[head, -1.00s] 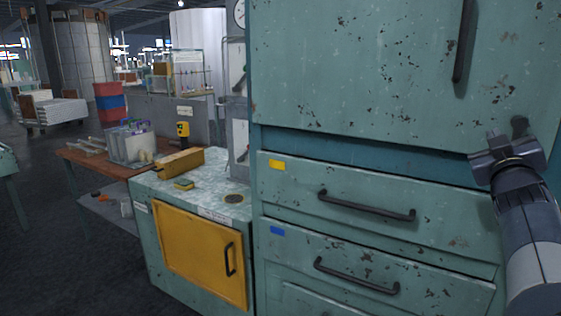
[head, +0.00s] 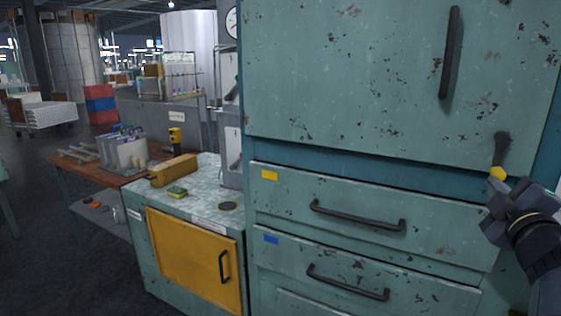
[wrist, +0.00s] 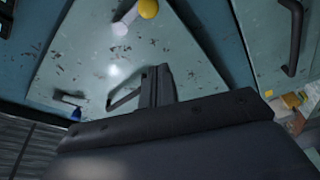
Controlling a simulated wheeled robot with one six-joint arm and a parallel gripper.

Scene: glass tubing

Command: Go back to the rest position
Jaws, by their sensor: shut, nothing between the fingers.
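My gripper (head: 507,205) is at the right edge of the head view, in front of the worn teal cabinet (head: 345,90). In the wrist view my gripper's fingers (wrist: 158,85) are together and hold nothing. A yellow knob (head: 497,173) shows just above the gripper in the head view, below a dark upright piece (head: 502,148). A yellow ball with a pale stem (wrist: 148,9) is at the top of the wrist view, apart from the fingers. I cannot tell whether the fingers touch the cabinet.
The cabinet has drawers with dark handles (head: 357,217) and a tall door handle (head: 451,52). To the left are a low counter (head: 205,205) with a yellow door (head: 192,255) and a brown bench (head: 85,170).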

